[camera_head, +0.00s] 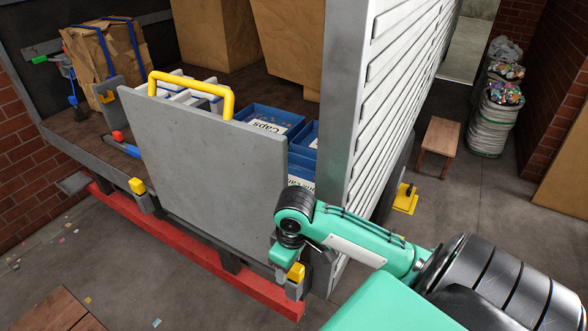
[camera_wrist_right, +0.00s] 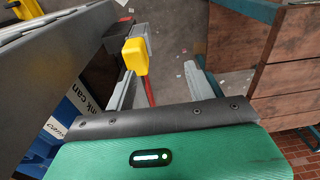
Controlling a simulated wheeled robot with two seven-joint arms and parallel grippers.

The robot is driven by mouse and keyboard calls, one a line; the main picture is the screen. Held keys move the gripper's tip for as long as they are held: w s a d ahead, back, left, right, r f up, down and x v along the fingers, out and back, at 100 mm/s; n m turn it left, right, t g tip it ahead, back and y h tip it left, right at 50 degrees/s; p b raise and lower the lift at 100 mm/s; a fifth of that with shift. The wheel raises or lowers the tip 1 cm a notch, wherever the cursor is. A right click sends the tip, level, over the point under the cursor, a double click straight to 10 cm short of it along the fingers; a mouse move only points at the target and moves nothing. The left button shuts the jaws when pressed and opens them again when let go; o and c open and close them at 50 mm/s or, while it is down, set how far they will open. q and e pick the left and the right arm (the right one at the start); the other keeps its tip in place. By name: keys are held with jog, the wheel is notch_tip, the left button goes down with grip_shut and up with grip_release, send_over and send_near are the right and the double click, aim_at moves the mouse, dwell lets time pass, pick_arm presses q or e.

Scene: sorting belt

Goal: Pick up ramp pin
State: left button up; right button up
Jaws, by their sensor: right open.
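One yellow ramp pin (camera_head: 296,272) sits in a grey bracket at the lower right corner of the upright grey ramp panel (camera_head: 215,150). A second yellow pin (camera_head: 137,186) sits at the panel's lower left corner. In the wrist view a yellow pin (camera_wrist_right: 135,58) shows close ahead, near the tip of the left-hand finger. My right gripper (camera_wrist_right: 163,80) is open, its two grey fingers apart, and I see nothing held. In the head view my right wrist hangs just above the right-hand pin, and the fingers are mostly hidden. My left gripper is not in view.
A yellow handle (camera_head: 190,88) tops the panel. A white slatted wall (camera_head: 405,70) rises to the right. A red beam (camera_head: 215,262) runs below. Wooden boards (camera_wrist_right: 288,70) stand right in the wrist view.

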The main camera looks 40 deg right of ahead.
aim_at(294, 273)
jog(key=shift+g, duration=0.3)
jog(key=d+r, duration=0.1)
jog(key=w+d+r, duration=0.1)
jog(key=d+r, duration=0.1)
jog(key=shift+w+d+r, duration=0.1)
jog(key=shift+w+r, duration=0.1)
notch_tip(294, 273, down, 14)
jog(key=shift+w+r, duration=0.1)
jog(key=shift+r, duration=0.15)
grip_shut()
